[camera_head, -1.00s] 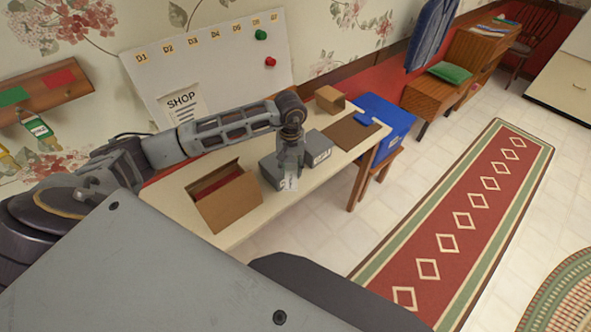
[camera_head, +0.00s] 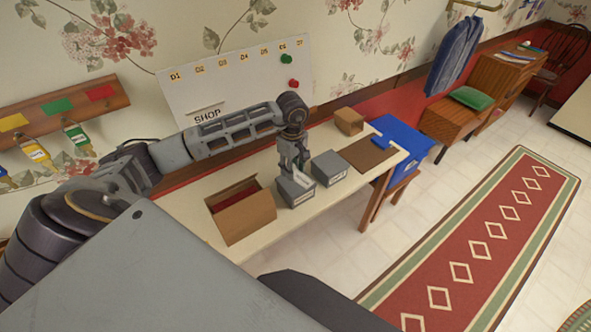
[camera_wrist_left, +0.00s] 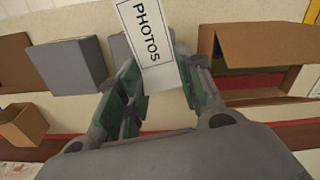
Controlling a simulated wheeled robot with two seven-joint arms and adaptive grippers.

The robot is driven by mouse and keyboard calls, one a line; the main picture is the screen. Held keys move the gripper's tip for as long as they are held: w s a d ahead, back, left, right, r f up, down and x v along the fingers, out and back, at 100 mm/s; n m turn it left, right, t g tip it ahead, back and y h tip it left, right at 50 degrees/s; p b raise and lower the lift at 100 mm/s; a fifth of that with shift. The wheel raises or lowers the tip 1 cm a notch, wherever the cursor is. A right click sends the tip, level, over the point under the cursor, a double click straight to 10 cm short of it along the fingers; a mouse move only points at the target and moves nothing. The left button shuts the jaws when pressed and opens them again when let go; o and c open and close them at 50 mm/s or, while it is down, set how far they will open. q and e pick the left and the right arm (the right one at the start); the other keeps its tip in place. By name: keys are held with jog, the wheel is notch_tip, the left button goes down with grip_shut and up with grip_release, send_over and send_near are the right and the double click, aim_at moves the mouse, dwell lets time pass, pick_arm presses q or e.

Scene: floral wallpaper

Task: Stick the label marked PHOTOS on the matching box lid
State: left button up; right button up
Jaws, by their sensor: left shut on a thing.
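My left gripper (camera_head: 289,165) points down over the nearer grey box (camera_head: 297,191) on the table. In the left wrist view its fingers (camera_wrist_left: 160,85) are closed on the white PHOTOS label (camera_wrist_left: 147,32), which sticks out past the fingertips. A second grey box (camera_head: 329,168) stands just to the right. Both grey boxes have a white marking on the front, too small to read. In the left wrist view one grey box (camera_wrist_left: 66,66) is clear, and another (camera_wrist_left: 118,46) is partly hidden behind the label. My right gripper is out of view.
An open cardboard box (camera_head: 242,215) stands left of the grey boxes. A flat brown sheet (camera_head: 369,154), a small cardboard box (camera_head: 348,121) and a blue bin (camera_head: 402,145) are to the right. The white board (camera_head: 240,85) stands behind the table (camera_head: 262,246).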

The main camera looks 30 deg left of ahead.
pick_arm(q)
jog(key=n, duration=0.2)
jog(key=a+n, duration=0.1)
jog(key=shift+r+n, duration=0.25)
jog(key=shift+n, duration=0.05)
jog(key=shift+a+f+n, duration=0.3)
jog(key=shift+f+n, duration=0.1)
jog(key=shift+n, duration=1.6)
jog(key=shift+a+f+n, duration=0.35)
jog(key=shift+n, duration=1.65)
jog(key=shift+a+f+n, duration=0.3)
jog(key=shift+f+n, duration=0.1)
jog(key=shift+n, duration=1.6)
jog(key=shift+f, duration=0.3)
